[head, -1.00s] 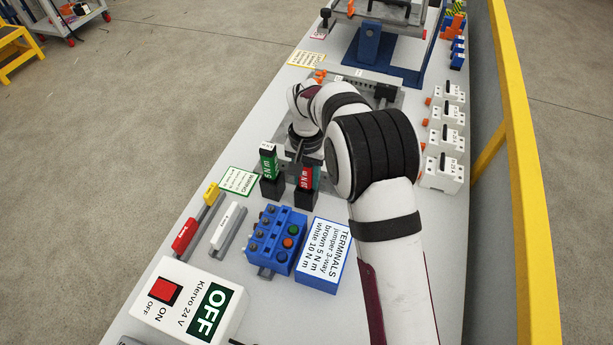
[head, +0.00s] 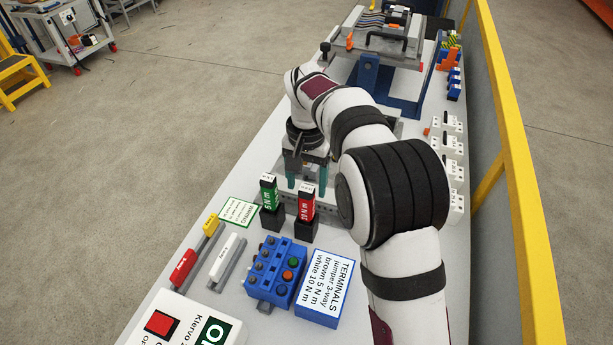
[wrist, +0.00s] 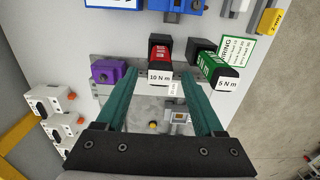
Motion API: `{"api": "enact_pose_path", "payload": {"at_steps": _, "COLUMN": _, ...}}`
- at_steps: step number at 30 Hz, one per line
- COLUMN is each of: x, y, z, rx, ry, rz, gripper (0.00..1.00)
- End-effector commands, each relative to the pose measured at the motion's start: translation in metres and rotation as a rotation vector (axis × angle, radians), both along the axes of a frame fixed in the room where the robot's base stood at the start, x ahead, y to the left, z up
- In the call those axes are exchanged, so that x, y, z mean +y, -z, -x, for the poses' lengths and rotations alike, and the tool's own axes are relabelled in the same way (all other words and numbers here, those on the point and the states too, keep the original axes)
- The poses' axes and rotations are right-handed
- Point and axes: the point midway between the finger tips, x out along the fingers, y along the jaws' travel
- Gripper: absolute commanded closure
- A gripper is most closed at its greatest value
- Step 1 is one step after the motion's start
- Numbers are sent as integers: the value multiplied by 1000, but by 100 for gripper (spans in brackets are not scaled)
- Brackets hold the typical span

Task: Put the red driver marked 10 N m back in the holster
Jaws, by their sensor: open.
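The red driver (head: 306,204) marked 10 N m stands upright in its black holster (head: 302,230), beside the green 5 N m driver (head: 269,193) in another black holster (head: 272,218). My gripper (head: 307,184) is open and empty, behind the red driver and apart from it in the head view. In the wrist view the red driver (wrist: 162,52) shows beyond and between the teal fingertips (wrist: 159,74), its white-labelled end facing the camera. The green driver (wrist: 208,62) is to the right of the fingers.
A blue terminal block (head: 275,268) and a white TERMINALS card (head: 326,291) lie in front of the holsters. White breakers (head: 447,150) line the right side. A purple part (wrist: 113,71) sits left of the fingers. A yellow rail (head: 505,130) runs along the right.

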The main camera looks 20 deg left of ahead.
Motion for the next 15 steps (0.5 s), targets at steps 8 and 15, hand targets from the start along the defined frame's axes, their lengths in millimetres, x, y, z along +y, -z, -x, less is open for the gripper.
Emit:
{"api": "enact_pose_path", "payload": {"at_steps": 8, "x": 0, "y": -27, "z": 0, "rx": 1, "ry": -1, "rz": 1, "gripper": 30}}
{"api": "enact_pose_path", "payload": {"at_steps": 15, "x": -94, "y": -78, "z": 48, "rx": 22, "ry": 132, "rz": -37, "gripper": 30}}
